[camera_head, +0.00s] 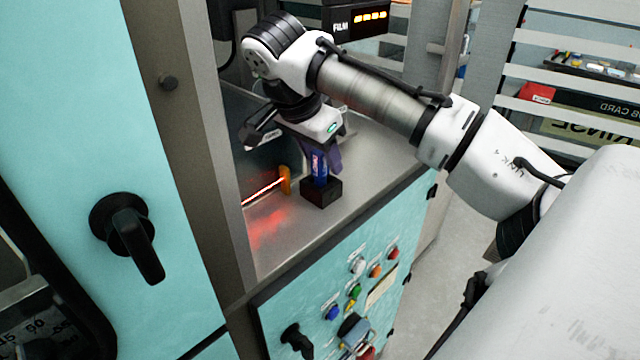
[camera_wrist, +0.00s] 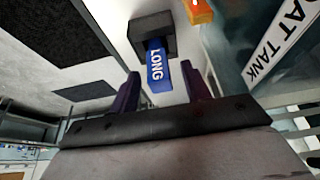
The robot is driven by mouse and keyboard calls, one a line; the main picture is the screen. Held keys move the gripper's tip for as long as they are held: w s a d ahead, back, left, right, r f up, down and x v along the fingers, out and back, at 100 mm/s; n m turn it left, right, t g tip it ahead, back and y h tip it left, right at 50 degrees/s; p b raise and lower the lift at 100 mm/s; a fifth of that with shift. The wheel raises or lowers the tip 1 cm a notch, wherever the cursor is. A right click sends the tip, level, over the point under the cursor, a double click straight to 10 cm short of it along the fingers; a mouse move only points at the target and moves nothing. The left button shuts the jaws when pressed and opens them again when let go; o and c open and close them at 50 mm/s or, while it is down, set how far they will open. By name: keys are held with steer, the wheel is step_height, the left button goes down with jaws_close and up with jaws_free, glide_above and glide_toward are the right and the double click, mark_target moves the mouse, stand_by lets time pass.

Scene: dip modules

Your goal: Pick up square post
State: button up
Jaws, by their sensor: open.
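The square post is blue with the white word "LONG" and stands upright in a black square socket block on the counter. The post (camera_head: 319,167) shows in the head view, and the post (camera_wrist: 158,70) also shows in the wrist view, with the black block (camera_head: 322,192) at its base. My gripper (camera_head: 322,158) is over the post in the head view. In the wrist view my gripper (camera_wrist: 166,90) is open, its two dark purple fingers on either side of the post's near end. I cannot tell whether either finger touches the post.
An orange piece (camera_head: 285,180) stands just left of the block, with a red glowing line running left from it. A teal cabinet wall and grey upright stand at the left. A panel with coloured buttons (camera_head: 358,265) is below the counter (camera_head: 370,165), which has free room right of the block.

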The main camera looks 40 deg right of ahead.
steer(key=shift+c, duration=0.2)
jaws_close()
steer(key=shift+r, duration=0.1)
stand_by(0.4)
